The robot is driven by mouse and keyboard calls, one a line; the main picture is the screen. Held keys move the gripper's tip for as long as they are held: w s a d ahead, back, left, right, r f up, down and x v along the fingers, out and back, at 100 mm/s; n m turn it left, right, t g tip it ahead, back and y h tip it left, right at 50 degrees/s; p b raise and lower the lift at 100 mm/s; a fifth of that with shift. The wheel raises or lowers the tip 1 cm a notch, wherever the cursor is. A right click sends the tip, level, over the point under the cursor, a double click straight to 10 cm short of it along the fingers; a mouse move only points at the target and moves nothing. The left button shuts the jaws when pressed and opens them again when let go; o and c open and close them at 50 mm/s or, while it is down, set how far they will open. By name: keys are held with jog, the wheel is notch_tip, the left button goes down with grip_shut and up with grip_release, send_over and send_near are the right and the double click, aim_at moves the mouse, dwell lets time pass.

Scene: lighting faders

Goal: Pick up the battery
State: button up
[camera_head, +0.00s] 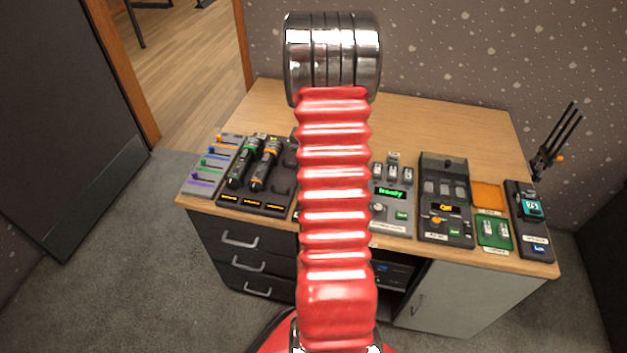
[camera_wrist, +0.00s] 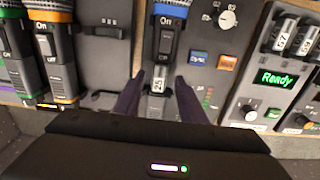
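A small battery (camera_wrist: 158,84) with a white label, which seems to read 25, sits at the lower end of a blue-ringed handheld microphone (camera_wrist: 165,35) in the wrist view. My gripper (camera_wrist: 159,80) has its two dark fingers spread on either side of the battery, with a visible gap on each side. Whether the fingers' depth matches the battery is hard to tell. More batteries (camera_wrist: 285,35), marked 57 and 59, stand in a unit whose green screen reads Ready. In the head view my red arm hides the gripper and this battery.
The wooden desk (camera_head: 430,120) has free room at the back. A fader panel (camera_head: 212,165), two more microphones (camera_head: 262,165) in a dock, a tester (camera_head: 445,200), a green tray (camera_head: 494,232) with batteries and an orange tray (camera_head: 488,196) line its front.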

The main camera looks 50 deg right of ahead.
jog(key=shift+f, duration=0.35)
jog(key=shift+c, duration=0.4)
grip_shut()
dwell(0.4)
